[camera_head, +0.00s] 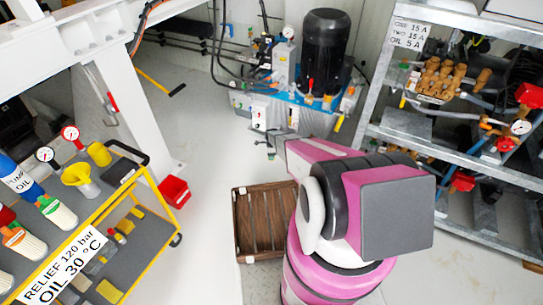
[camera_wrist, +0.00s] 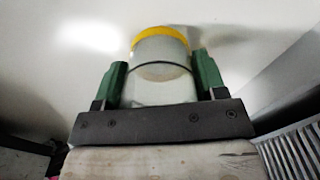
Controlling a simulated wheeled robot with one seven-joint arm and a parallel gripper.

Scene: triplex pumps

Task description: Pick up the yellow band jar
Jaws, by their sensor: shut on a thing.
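The yellow band jar (camera_wrist: 160,62) shows in the wrist view as a pale, translucent cylinder with a yellow band at its far end and a thin dark ring around it. My gripper (camera_wrist: 162,82) is shut on it, with one green finger on each side of the jar. The jar's near part is hidden behind the dark gripper bar. In the head view my pink and white arm reaches toward the middle of the room. The held jar cannot be made out there.
A wooden crate (camera_head: 242,225) lies on the floor beside my arm. A yellow-framed cart (camera_head: 150,212) with bottles stands at left, with a red bin (camera_head: 174,191) near it. A blue pump unit (camera_head: 300,92) stands behind. A metal shelf rack (camera_head: 420,153) is at right.

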